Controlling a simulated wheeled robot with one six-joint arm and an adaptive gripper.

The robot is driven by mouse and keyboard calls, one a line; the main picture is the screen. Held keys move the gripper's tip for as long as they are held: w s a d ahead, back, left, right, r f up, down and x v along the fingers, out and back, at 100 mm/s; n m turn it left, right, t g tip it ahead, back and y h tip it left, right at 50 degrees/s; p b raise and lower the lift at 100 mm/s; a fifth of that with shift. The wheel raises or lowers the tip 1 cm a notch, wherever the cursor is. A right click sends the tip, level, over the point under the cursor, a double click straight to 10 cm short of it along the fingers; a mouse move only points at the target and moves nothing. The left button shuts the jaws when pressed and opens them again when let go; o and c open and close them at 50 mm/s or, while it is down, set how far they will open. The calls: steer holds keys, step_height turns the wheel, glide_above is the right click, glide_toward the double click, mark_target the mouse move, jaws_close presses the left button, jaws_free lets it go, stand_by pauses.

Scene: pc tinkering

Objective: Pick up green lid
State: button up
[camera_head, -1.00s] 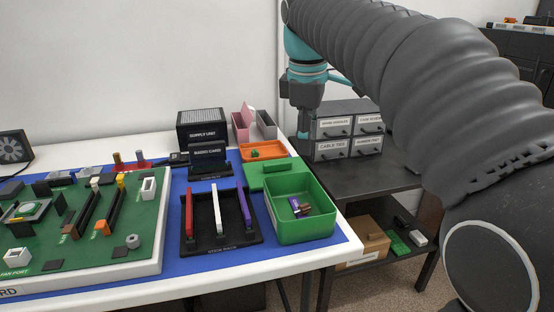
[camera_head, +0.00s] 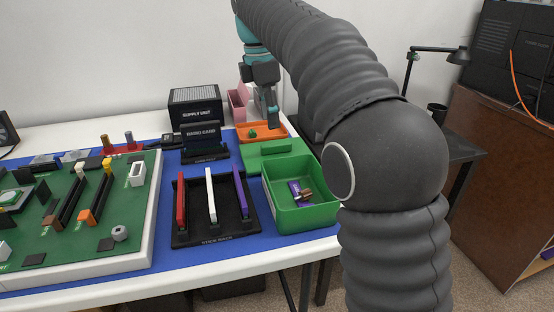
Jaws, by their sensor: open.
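The green lid (camera_head: 262,158) is a flat green plate with a raised part on top. It lies on the blue mat just behind the open green box (camera_head: 307,215), close against its back edge. My gripper (camera_head: 271,122) points down behind the lid, over the right part of the orange tray (camera_head: 245,127). It is open, and nothing shows between its fingers. The fingers look narrow from this side. I cannot tell exactly how high it is above the tray.
The green box holds a few small parts. A black rack (camera_head: 212,238) with red, white and purple sticks stands left of it. The supply unit box (camera_head: 195,106) and radio card (camera_head: 201,137) stand behind. A green board (camera_head: 75,240) fills the left.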

mark_target(276, 144)
steer(key=shift+s+d+f+b, duration=0.1)
steer(key=shift+d+f+b, duration=0.15)
steer(key=shift+f, duration=0.9)
steer(key=shift+w+d+f+b, duration=0.1)
steer(key=shift+d+f+b, duration=0.2)
steer(key=shift+f, duration=0.9)
steer(key=shift+s+d+f+b, duration=0.1)
steer(key=shift+f+b, duration=0.25)
steer(key=shift+f, duration=0.8)
jaws_close()
